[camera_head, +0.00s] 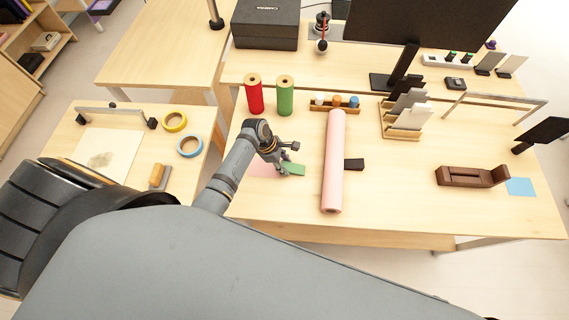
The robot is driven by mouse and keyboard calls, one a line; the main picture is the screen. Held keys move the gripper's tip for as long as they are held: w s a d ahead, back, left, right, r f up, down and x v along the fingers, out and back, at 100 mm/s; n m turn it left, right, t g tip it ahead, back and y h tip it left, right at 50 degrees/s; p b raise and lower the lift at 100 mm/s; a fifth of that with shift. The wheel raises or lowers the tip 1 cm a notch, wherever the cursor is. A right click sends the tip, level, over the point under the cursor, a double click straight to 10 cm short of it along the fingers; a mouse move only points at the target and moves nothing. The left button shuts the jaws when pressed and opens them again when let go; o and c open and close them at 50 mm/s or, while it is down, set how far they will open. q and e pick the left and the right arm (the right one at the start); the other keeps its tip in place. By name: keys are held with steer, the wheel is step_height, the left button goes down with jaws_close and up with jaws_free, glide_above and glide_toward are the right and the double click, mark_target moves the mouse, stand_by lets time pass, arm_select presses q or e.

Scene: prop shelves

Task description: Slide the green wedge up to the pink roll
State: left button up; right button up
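The pink roll (334,160) lies lengthwise on the table, running away from me. The green wedge (295,169) lies on the table just left of the roll, with a small gap that I cannot measure. My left gripper (287,160) is low over the table at the wedge's left end and partly covers it. Its fingers are too small to show whether they are open or shut. A dark wedge (354,165) sits against the right side of the roll.
A pink sheet (262,170) lies under my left gripper. Red (254,94) and green (285,96) upright rolls stand behind. A wooden rack (401,133) and a brown wooden plane (472,177) are to the right. The table front is clear.

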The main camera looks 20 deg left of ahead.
mark_target(298, 170)
arm_select(q)
steer(key=c, duration=0.5)
steer(key=o, duration=0.5)
steer(key=c, duration=0.4)
steer(key=shift+w+d+p, duration=0.15)
steer(key=shift+d+p, duration=0.2)
steer(key=shift+d, duration=0.65)
steer(key=shift+w+d+p, duration=0.15)
steer(key=shift+d+p, duration=0.2)
steer(key=shift+d, duration=0.65)
steer(key=shift+w+d+n+p, duration=0.2)
steer(key=shift+d+n+p, duration=0.15)
steer(key=shift+d, duration=1.1)
